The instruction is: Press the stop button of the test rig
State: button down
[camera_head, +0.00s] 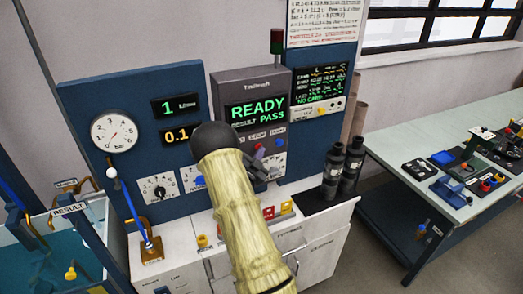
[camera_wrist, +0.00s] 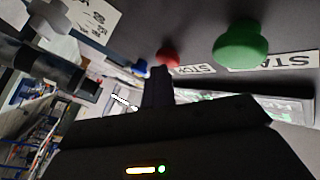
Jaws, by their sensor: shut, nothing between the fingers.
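The test rig (camera_head: 228,88) stands on the bench with a screen reading READY, RESULT PASS. Its red stop button (camera_head: 259,150) shows just above my gripper (camera_head: 262,168) in the head view. In the wrist view the red button (camera_wrist: 168,57) is small, beside a partly readable STO label, just past the tips of my shut, empty gripper (camera_wrist: 157,74). I cannot tell whether they touch. A green button (camera_wrist: 240,45) by a STA label is larger and nearer the wrist camera; my arm hides it in the head view.
A blue button (camera_wrist: 138,67) lies beyond the red one. A blue panel (camera_head: 85,100) with a gauge is at left, and dark cylinders (camera_head: 345,165) stand at right. A side table (camera_head: 410,155) with parts is further right. A water tank (camera_head: 60,245) is at lower left.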

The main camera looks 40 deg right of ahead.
jog(key=shift+w+a+b, duration=0.2)
jog(key=shift+w+b, duration=0.1)
jog(key=shift+b, duration=0.1)
jog(key=s+b, duration=0.1)
jog(key=s, duration=0.2)
jog(key=s+a+b, duration=0.1)
jog(key=s, duration=0.1)
jog(key=shift+s+f, duration=0.15)
jog(key=shift+s, duration=0.25)
jog(key=shift+a, duration=0.1)
dwell(0.9)
